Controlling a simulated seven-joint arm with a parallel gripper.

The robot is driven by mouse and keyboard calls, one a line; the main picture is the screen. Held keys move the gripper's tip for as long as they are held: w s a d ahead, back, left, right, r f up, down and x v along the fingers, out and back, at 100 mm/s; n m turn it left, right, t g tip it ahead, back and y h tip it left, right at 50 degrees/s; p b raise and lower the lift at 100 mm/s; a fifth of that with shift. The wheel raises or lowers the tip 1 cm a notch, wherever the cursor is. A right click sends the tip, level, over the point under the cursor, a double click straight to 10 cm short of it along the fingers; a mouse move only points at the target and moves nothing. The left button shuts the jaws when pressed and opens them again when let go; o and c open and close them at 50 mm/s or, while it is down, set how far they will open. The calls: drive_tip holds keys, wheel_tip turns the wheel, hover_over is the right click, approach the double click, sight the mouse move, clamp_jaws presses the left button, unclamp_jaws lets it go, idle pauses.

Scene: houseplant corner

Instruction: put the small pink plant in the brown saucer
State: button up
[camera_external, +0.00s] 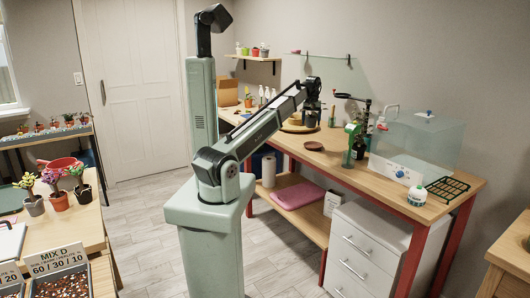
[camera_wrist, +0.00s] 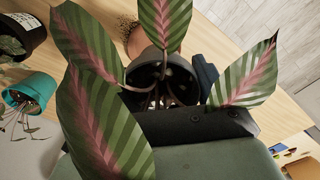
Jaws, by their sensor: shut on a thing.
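The small pink plant (camera_wrist: 98,125) fills much of the wrist view. Its broad dark-green leaves have pink midribs, and it grows from a dark pot. My gripper (camera_external: 312,108) is shut on the small pink plant at its pot, over the far part of the bench. In the wrist view, a dark finger shows beside the pot, and leaves cover part of the hold. The brown saucer (camera_external: 313,146) lies flat on the bench, nearer the camera than my gripper and apart from it. It looks empty.
Bare bench surrounds the saucer.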

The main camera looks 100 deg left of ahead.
drive_tip(key=shift+s+a+f, duration=0.2)
drive_tip(key=shift+s+f, duration=0.05)
drive_tip(key=shift+f, duration=4.75)
drive_tip(key=shift+f, duration=0.45)
drive_tip(key=o, duration=1.1)
wheel_tip(320, 180, up, 13)
drive_tip(key=shift+f, duration=0.1)
